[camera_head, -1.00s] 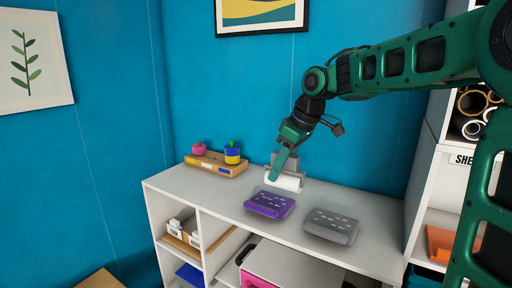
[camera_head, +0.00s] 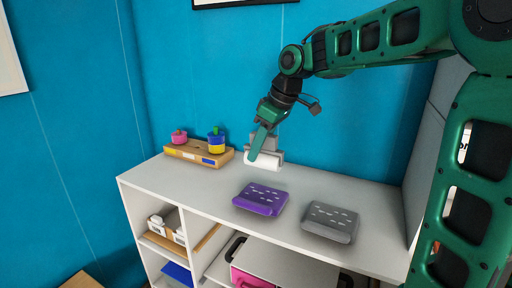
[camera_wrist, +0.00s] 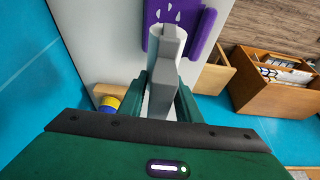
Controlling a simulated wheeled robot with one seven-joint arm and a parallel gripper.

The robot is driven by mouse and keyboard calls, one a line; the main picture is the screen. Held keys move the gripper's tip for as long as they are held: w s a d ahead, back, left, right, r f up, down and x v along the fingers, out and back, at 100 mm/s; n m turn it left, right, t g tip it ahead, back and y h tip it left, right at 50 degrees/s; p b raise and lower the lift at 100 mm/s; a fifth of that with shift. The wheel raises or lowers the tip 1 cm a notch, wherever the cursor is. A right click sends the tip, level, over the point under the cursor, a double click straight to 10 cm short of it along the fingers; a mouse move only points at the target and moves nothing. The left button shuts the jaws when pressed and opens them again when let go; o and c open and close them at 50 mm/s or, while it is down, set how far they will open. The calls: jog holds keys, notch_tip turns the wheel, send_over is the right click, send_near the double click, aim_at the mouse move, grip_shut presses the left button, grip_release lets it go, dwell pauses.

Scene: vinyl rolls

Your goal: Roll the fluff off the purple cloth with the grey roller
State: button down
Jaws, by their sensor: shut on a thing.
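The purple cloth (camera_head: 261,199) lies as a small pad on the white shelf top, with several pale fluff flecks on it. Its edge and some flecks also show in the wrist view (camera_wrist: 207,32). My gripper (camera_head: 260,150) is shut on the grey roller's handle (camera_wrist: 165,82). The roller's white sleeve (camera_head: 264,162) is behind the cloth in the head view and apart from it there. In the wrist view the grey handle covers the sleeve's middle, and the sleeve overlaps the cloth's edge. I cannot tell how high the roller is.
A grey pad (camera_head: 330,222) with similar flecks lies right of the purple cloth. A wooden block (camera_head: 199,153) with a pink pot (camera_head: 179,136) and a blue-and-yellow pot (camera_head: 216,144) stands at the back left. The shelf top (camera_head: 160,183) is bare at the front left. A blue wall stands behind.

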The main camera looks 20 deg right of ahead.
aim_at(259, 167)
jog(key=shift+f, duration=3.1)
jog(key=shift+f, duration=1.45)
jog(key=shift+s+d, duration=0.1)
jog(key=shift+s+d, duration=1.2)
jog(key=shift+s, duration=0.15)
jog(key=shift+w+a, duration=2.6)
jog(key=shift+d, duration=0.1)
jog(key=shift+s+d, duration=1.25)
jog(key=shift+s, duration=0.05)
